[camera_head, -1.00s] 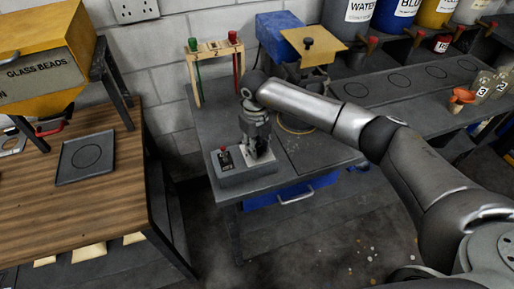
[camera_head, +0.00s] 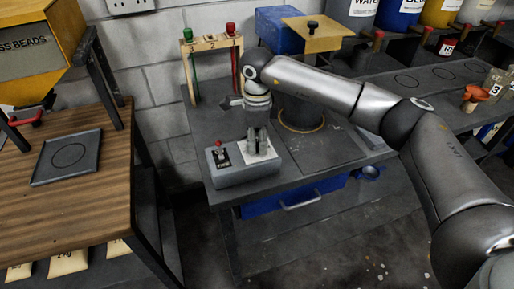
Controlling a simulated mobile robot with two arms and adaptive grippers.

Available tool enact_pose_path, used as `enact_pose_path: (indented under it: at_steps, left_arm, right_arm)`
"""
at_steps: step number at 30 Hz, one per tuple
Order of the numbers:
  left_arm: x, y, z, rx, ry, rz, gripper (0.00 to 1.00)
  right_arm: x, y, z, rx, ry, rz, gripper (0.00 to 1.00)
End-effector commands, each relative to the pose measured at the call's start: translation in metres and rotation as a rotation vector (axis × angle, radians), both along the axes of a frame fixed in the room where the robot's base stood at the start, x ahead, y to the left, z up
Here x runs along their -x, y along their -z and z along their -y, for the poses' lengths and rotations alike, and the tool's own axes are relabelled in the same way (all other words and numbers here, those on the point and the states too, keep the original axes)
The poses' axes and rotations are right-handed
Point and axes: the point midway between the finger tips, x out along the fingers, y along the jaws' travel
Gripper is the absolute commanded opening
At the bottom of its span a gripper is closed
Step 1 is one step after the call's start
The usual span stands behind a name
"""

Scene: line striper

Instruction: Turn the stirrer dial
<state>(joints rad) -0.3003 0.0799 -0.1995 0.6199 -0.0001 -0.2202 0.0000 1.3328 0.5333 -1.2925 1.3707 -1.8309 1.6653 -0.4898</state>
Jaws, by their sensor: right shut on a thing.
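The grey stirrer control box (camera_head: 250,177) sits at the front left of the dark grey bench. A small red-tipped toggle switch (camera_head: 218,147) stands on its left part, and a pale dial plate (camera_head: 268,155) covers its right part. My right gripper (camera_head: 258,150) points down onto this plate, with its fingers shut around the stirrer dial. The fingers hide the dial almost fully, so its angle cannot be read. My left gripper is out of view.
A wooden rack (camera_head: 213,43) with green and red tools stands behind the box. A round-rimmed opening (camera_head: 301,118) lies right of my gripper. A wooden table (camera_head: 75,200) stands left across a gap. My right arm spans the bench's right side.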

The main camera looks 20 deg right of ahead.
Motion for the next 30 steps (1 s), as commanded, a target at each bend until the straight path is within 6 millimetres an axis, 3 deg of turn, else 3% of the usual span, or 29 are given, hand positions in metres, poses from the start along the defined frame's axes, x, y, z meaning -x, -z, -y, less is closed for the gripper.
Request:
enact_pose_path:
  at_steps: [1,12,30]
  left_arm:
    - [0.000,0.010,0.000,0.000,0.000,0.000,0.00]
    - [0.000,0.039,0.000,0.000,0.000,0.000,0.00]
    - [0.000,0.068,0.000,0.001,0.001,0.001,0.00]
  right_arm:
    - [-0.001,0.004,0.000,-0.001,-0.043,0.006,0.04]
    - [-0.001,0.002,0.000,0.000,-0.394,0.005,0.04]
    - [-0.001,0.000,0.000,0.000,-0.963,0.005,0.04]
